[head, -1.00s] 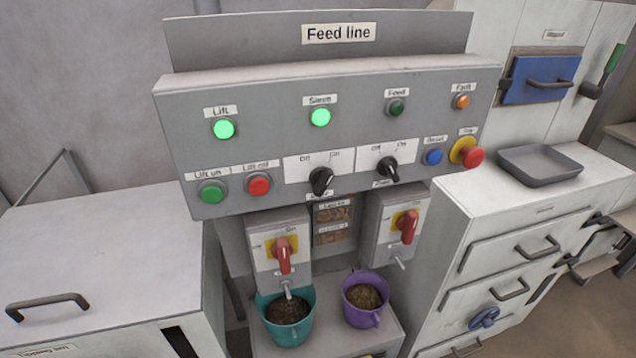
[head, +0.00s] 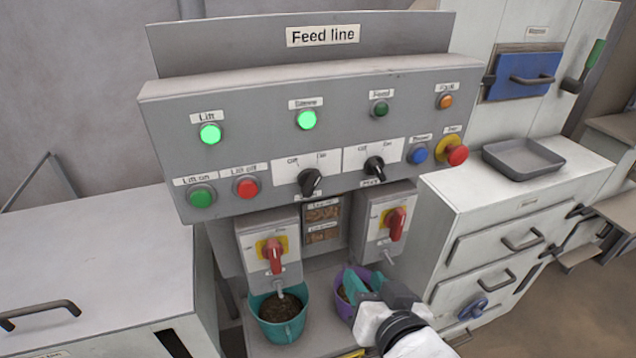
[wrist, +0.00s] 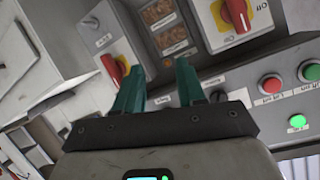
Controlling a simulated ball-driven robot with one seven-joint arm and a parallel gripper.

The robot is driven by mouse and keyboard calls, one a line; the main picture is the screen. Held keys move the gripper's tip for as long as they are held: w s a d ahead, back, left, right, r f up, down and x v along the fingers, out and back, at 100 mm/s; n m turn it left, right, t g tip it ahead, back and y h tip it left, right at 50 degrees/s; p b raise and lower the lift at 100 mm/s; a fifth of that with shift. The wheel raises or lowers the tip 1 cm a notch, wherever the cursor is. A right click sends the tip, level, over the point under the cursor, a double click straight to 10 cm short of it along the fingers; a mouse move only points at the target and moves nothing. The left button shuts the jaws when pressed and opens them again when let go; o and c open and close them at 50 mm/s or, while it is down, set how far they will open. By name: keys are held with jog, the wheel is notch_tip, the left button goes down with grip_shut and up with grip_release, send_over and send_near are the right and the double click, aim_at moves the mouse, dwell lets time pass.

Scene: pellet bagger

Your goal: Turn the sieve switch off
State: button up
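The sieve switch (head: 310,182) is the left black rotary knob on a white Off/On plate on the grey panel, in the head view. Its pointer looks tilted up and right, toward On. The Sieve lamp (head: 307,120) above it glows green. My gripper (head: 366,288) is low in front of the panel, below and right of this knob, over the purple cup. In the wrist view its two teal fingertips (wrist: 160,72) stand apart with nothing between them. The gripper is clear of the knob. The wrist view is rotated, and its gripper body hides part of the panel.
A second black knob (head: 375,169) sits just right. Two red handles (head: 273,256) on yellow plates are below. A teal cup (head: 283,318) and a purple cup (head: 345,306) stand under them. A red stop button (head: 456,154) is at the panel's right. Space before the panel face is free.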

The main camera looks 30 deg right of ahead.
aim_at(315, 184)
jog(key=w+a+r+m+t, duration=0.1)
jog(key=a+r+t, duration=0.1)
jog(key=r, duration=0.4)
jog(key=a+r+m+t, duration=0.1)
jog(key=a+r+t, duration=0.15)
jog(key=r, duration=0.35)
jog(key=w+p, duration=0.1)
jog(key=w, duration=0.2)
jog(key=w+d+p, duration=0.1)
jog(key=w, duration=0.3)
jog(key=w+d+p, duration=0.1)
jog(key=w, duration=0.2)
jog(key=shift+w+f, duration=0.2)
jog(key=shift+w, duration=0.05)
jog(key=shift+c, duration=0.2)
grip_shut()
